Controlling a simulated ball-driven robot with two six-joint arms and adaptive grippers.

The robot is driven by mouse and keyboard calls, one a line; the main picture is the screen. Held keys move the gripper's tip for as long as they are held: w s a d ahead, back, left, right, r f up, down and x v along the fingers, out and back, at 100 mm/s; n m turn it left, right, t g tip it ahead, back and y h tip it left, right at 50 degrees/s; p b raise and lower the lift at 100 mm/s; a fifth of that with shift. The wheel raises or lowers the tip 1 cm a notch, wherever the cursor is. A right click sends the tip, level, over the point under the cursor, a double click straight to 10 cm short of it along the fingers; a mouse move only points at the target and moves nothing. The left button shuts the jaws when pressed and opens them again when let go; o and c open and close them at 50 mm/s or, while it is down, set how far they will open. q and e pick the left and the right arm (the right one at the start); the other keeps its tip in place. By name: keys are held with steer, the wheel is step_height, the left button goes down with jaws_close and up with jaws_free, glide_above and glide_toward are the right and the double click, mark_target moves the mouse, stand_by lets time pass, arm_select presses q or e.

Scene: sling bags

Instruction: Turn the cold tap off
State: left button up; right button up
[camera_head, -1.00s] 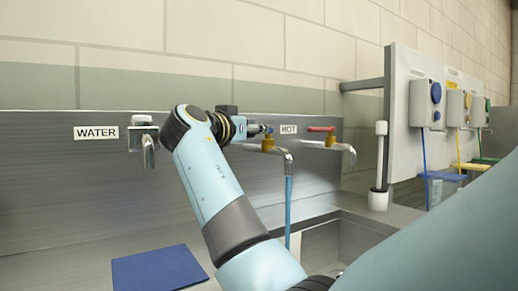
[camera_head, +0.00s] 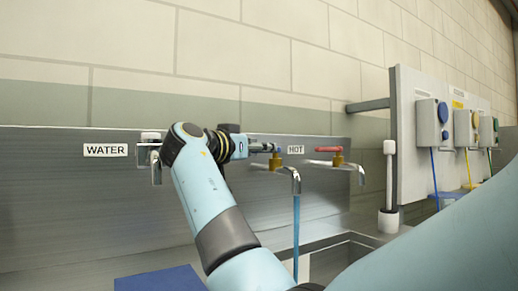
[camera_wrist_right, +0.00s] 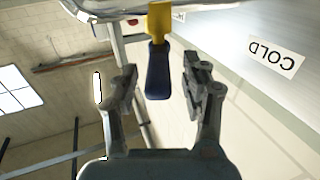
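The cold tap has a brass body (camera_head: 275,163), a small blue handle (camera_head: 279,151) and a chrome spout (camera_head: 290,173). A blue stream of water (camera_head: 296,235) runs down from the spout. My right gripper (camera_head: 265,149) is at the handle, coming from the left in the head view. In the right wrist view the blue handle (camera_wrist_right: 157,72) lies between the two fingers of my right gripper (camera_wrist_right: 163,68). The fingers are open, with a gap on both sides of the handle. A COLD label (camera_wrist_right: 273,55) shows beside it. My left gripper is out of view.
The hot tap with a red handle (camera_head: 328,149) is just right of the cold tap, beside the HOT label (camera_head: 296,149). Another chrome tap (camera_head: 155,165) is left of my arm. A white brush (camera_head: 388,185) and wall dispensers (camera_head: 431,123) stand further right.

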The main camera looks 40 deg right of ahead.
steer(key=v, duration=0.7)
steer(key=shift+a, duration=0.3)
steer(key=shift+s, duration=0.1)
